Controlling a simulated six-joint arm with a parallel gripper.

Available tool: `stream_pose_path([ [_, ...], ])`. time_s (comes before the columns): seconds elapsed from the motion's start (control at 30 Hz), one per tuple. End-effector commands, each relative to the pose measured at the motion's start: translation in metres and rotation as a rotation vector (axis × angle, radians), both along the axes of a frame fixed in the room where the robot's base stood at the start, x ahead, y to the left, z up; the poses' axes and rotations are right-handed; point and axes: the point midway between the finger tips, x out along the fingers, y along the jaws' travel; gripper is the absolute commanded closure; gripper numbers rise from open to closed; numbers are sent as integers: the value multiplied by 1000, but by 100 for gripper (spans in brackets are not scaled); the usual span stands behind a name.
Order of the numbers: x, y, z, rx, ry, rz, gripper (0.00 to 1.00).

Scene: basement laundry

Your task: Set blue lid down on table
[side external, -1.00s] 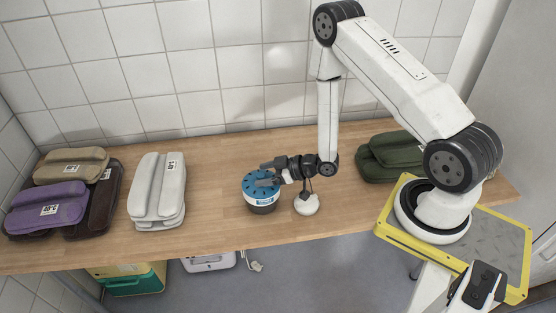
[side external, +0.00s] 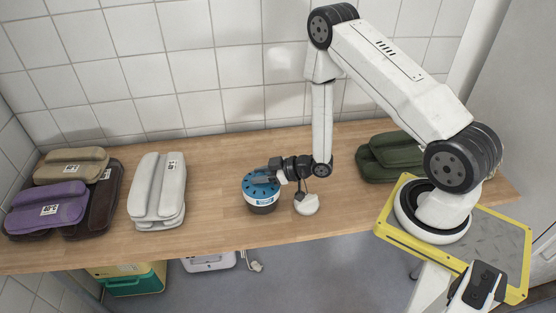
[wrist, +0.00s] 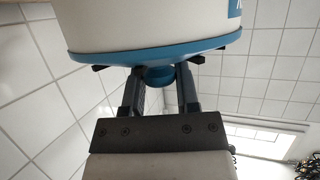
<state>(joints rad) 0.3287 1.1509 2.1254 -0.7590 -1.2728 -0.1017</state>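The blue lid (side external: 250,188) sits on top of a round white container (side external: 264,203) with a blue label and a dark base, standing upright near the middle of the wooden table (side external: 222,215). My gripper (side external: 262,180) reaches in from the right over the lid. In the wrist view the lid's rim (wrist: 150,53) and its round blue knob (wrist: 158,76) show, with my gripper's two fingers (wrist: 160,88) on either side of the knob. The fingers appear shut on the knob. The contact itself is partly hidden.
A small white object (side external: 306,204) stands right beside the container, below my wrist. Grey pouches (side external: 158,190) lie to the left, with tan, purple and dark ones further left. Green pouches (side external: 385,158) lie to the right. The table between the grey pouches and the container is clear.

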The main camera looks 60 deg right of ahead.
Motion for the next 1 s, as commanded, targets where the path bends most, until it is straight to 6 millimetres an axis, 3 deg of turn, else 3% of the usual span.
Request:
stream_pose_path([
  [0.53, 1, 0, 9, 1, -2, 0, 100],
  [1.0, 1, 0, 57, 0, -4, 1, 100],
])
